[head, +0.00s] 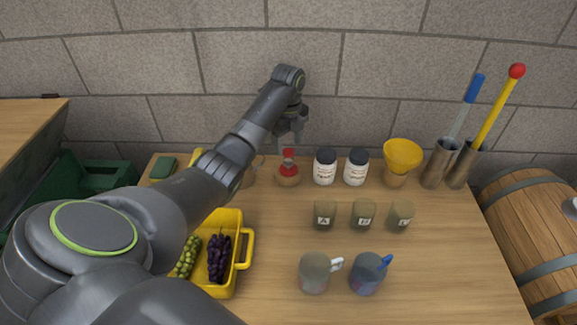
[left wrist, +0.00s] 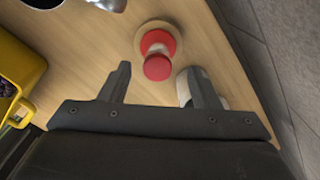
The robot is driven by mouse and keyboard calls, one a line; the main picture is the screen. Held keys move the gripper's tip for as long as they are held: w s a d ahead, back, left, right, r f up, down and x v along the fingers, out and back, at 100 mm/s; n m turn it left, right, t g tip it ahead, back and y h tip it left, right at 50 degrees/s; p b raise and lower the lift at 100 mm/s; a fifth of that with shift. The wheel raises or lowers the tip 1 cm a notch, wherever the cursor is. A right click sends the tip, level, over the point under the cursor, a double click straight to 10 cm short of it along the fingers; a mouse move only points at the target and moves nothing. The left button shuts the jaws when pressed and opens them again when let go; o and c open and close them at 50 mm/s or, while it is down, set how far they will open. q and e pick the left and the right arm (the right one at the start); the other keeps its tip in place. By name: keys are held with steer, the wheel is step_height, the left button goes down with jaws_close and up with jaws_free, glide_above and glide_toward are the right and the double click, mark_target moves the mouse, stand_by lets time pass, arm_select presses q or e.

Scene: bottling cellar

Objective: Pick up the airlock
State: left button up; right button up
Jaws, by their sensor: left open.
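The airlock (head: 288,157) has a red top and a red lower part with a paler section between. It stands upright on a round wooden base (head: 288,180) near the back of the table. In the left wrist view the airlock (left wrist: 157,66) shows from above, its red top just ahead of the space between the fingers. My left gripper (head: 289,142) is open and empty, pointing down just above the airlock. My left gripper also shows in the left wrist view (left wrist: 158,70), its fingers on either side. No contact is visible. My right gripper is not in view.
White jars with black lids (head: 325,168) stand close to the right of the airlock. Farther right are a yellow funnel (head: 402,156) and metal cylinders (head: 437,166) with brushes. A yellow crate (head: 243,250) of grapes, small labelled pots (head: 363,214) and two mugs (head: 314,273) stand nearer.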

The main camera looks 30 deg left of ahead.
mark_target(288, 151)
arm_select(q)
steer(key=f, duration=0.2)
steer(key=f+p, duration=0.1)
steer(key=shift+s+d+f, duration=0.2)
steer(key=shift+s+f, duration=0.05)
steer(key=shift+f, duration=0.6)
steer(key=c, duration=1.1)
steer(key=shift+o, duration=0.2)
step_height(288, 151, up, 8)
steer(key=shift+w+f+b, duration=0.1)
steer(key=shift+b, duration=0.6)
steer(key=shift+r+p, duration=0.7)
steer(key=shift+r, duration=0.1)
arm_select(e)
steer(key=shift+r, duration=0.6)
arm_select(q)
steer(key=shift+r, duration=0.4)
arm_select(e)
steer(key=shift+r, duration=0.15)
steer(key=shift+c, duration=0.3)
